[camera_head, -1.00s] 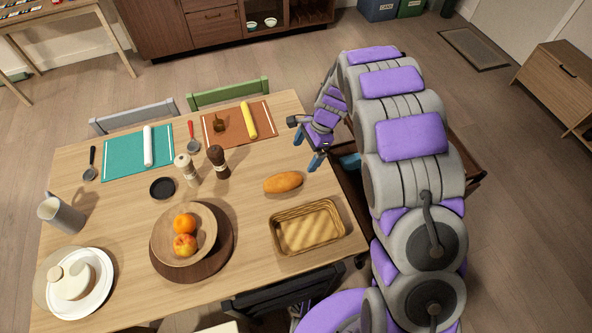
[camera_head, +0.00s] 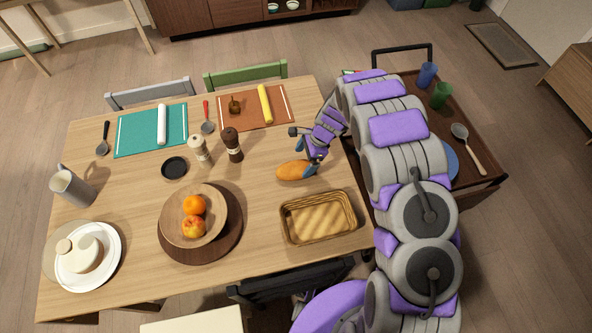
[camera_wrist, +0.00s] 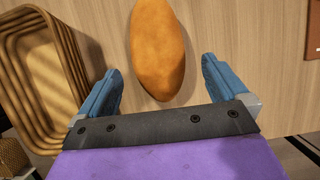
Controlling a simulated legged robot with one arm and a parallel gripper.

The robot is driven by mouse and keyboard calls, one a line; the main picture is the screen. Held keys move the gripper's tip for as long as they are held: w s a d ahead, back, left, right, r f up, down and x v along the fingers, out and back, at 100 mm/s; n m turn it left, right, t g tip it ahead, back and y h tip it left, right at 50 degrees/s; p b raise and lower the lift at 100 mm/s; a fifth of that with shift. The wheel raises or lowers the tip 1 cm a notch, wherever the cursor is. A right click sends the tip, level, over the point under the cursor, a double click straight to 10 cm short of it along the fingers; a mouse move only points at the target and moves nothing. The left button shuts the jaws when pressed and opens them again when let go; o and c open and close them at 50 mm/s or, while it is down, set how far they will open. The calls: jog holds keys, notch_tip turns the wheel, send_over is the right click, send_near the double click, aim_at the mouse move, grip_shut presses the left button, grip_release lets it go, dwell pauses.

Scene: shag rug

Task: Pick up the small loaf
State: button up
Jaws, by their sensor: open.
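The small loaf (camera_head: 292,170) is an orange-brown oval bread lying on the wooden table, above the basket in the head view. In the wrist view the loaf (camera_wrist: 157,48) lies ahead of and between the two blue fingers, its near end reaching to about the fingertips. My gripper (camera_head: 307,164) is at the loaf's right end in the head view. In the wrist view my gripper (camera_wrist: 161,75) is open, with a gap between each finger and the loaf. The loaf's far end is cut off by the wrist view's top edge.
A wicker basket (camera_head: 284,222) stands near the loaf and also shows at left in the wrist view (camera_wrist: 88,68). A dark pepper mill (camera_head: 233,146) and a fruit bowl (camera_head: 173,233) stand to the left. A cart (camera_head: 480,150) is at right.

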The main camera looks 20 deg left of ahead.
aim_at(300, 165)
jog(key=shift+b+x, duration=0.7)
jog(key=shift+x, duration=1.7)
jog(key=shift+s+a+f, duration=0.15)
jog(key=shift+s+f, duration=0.05)
jog(key=shift+f, duration=0.1)
jog(key=shift+c, duration=0.3)
jog(key=c, duration=1)
jog(key=shift+r, duration=0.15)
